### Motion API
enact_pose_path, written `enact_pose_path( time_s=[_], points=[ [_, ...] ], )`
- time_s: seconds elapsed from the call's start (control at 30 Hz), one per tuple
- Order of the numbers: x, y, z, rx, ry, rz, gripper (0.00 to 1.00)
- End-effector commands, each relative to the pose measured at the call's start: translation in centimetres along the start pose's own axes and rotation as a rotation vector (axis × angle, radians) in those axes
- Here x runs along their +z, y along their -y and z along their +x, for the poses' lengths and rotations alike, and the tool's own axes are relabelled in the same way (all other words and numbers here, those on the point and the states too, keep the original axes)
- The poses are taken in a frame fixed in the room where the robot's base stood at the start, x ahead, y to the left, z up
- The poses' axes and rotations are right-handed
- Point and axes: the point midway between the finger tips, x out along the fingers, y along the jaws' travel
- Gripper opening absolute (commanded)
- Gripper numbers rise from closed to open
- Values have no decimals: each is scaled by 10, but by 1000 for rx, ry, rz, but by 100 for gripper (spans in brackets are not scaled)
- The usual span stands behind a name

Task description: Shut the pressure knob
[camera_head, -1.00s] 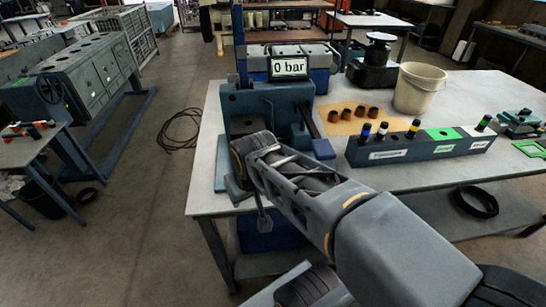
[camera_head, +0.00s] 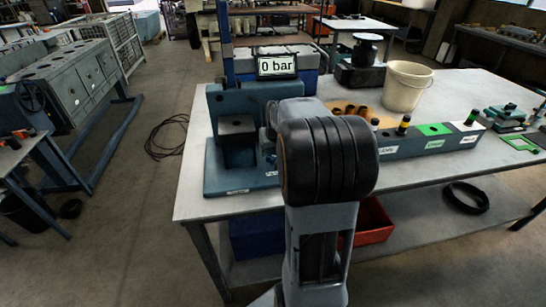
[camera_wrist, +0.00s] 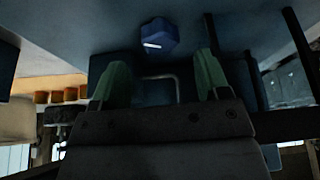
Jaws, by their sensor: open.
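In the wrist view, a blue pressure knob (camera_wrist: 158,38) with a white mark sits on a dark blue-grey surface. My gripper (camera_wrist: 161,66) has its two green fingers spread apart, with nothing between them. The knob is just beyond the fingertips in the picture, roughly centred between them, and no contact shows. In the head view, my arm covers the knob and my gripper. The blue-grey test stand (camera_head: 225,172) is on the table, and the display (camera_head: 276,66) above it reads 0 bar.
The table (camera_head: 470,90) also carries a beige bucket (camera_head: 404,87), brown cups (camera_head: 363,109) and a long block (camera_head: 430,145) with several coloured pieces, right of the stand. A red bin (camera_head: 372,222) and a black ring (camera_head: 466,198) are on the lower shelf.

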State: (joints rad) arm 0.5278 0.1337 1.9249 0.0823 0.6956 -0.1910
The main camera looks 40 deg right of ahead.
Motion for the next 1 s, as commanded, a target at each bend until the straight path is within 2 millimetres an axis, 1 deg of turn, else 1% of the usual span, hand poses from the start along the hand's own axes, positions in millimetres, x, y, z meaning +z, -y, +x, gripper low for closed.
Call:
enact_pose_path(
  time_s=[0.03, 0.2, 0.4, 0.6, 0.83, 1.0],
  points=[
    [1, 0, 10, -1, 3, 0, 69],
    [0, 0, 34, 0, 2, -1, 69],
    [0, 0, 51, 0, 1, -1, 69],
    [0, 0, 56, 0, -1, -1, 69],
    [0, 0, 56, 0, -1, 0, 68],
    [0, 0, 56, 0, -1, 0, 52]
  ],
)
